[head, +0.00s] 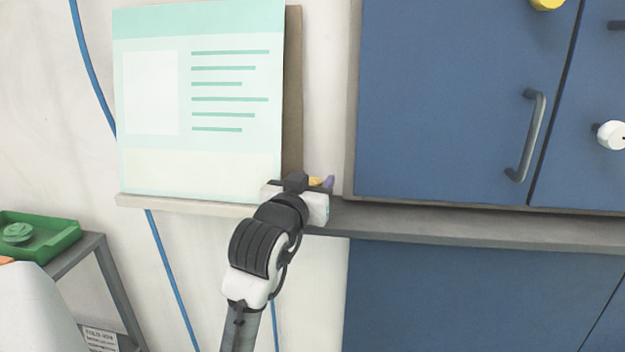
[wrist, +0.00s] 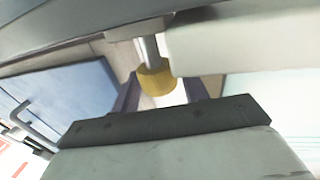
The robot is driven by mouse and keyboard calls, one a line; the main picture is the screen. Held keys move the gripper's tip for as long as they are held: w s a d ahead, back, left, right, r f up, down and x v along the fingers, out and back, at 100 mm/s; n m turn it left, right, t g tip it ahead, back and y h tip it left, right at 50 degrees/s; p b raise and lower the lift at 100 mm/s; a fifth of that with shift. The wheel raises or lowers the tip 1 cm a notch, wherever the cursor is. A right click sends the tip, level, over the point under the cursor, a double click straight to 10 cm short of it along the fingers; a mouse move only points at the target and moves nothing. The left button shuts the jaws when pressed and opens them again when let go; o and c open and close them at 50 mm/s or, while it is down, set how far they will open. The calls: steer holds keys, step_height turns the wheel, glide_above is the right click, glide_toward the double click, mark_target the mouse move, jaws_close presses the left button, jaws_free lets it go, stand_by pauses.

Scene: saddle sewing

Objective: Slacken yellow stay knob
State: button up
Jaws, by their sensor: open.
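A yellow knob (wrist: 156,77) sits at the end of a short metal shaft (wrist: 149,47) in the wrist view. The shaft comes from a grey bracket under a pale ledge. My gripper (wrist: 162,92) is open, with one finger on each side of the knob; I cannot tell whether either finger touches it. In the head view a small piece of yellow (head: 315,182) shows beside a finger of my gripper (head: 322,183), at the ledge right of the poster board. My wrist hides most of it there.
Blue cabinet doors (head: 450,100) with a grey handle (head: 528,135) stand to the right. Another yellow knob (head: 547,3) and a white knob (head: 610,135) are on them. A pale ledge (head: 420,220) runs below. A green tray (head: 60,235) sits on a stand at left.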

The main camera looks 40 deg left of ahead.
steer(key=c, duration=0.7)
steer(key=shift+w+n+y, duration=0.1)
steer(key=shift+n+y, duration=0.2)
steer(key=shift+y, duration=0.1)
steer(key=n+g+y, duration=0.1)
steer(key=y, duration=0.1)
steer(key=n+g+y+p, duration=0.1)
steer(key=n+g+y, duration=0.1)
steer(key=shift+w+d+n+y, duration=0.1)
steer(key=shift+d+n+y, duration=0.05)
steer(key=shift+n+y, duration=0.2)
steer(key=n+g+y, duration=0.2)
steer(key=g, duration=0.1)
steer(key=n+g+y, duration=0.2)
steer(key=g, duration=0.1)
steer(key=shift+f+n+y+p, duration=0.1)
steer(key=shift+n+y+p, duration=0.2)
steer(key=shift+n+y, duration=0.05)
steer(key=shift+g, duration=0.5)
steer(key=o, duration=0.7)
